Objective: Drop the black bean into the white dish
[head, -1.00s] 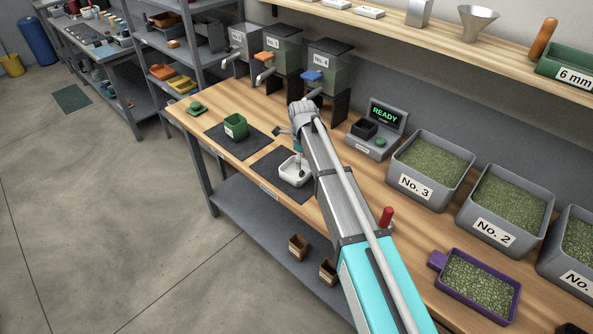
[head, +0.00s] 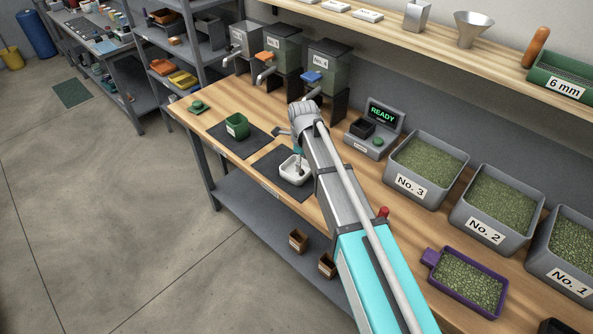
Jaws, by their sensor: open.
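The white dish (head: 287,176) sits on a dark mat (head: 268,160) near the front edge of the bench. My gripper (head: 300,168) is at the dish, pointing down over its right part, partly hidden by my own arm. The jaws are open. The fingertips are small in this view, and I cannot tell whether they touch the dish. I cannot make out the black bean for certain; a small dark spot shows at the fingertips and the dish's inside.
A green cup (head: 237,126) stands on another mat to the left. A grey device reading READY (head: 383,114) is behind my arm on the right. Large bins of green beans (head: 425,172) and a purple tray (head: 467,280) fill the right side. Hoppers (head: 325,68) stand at the back.

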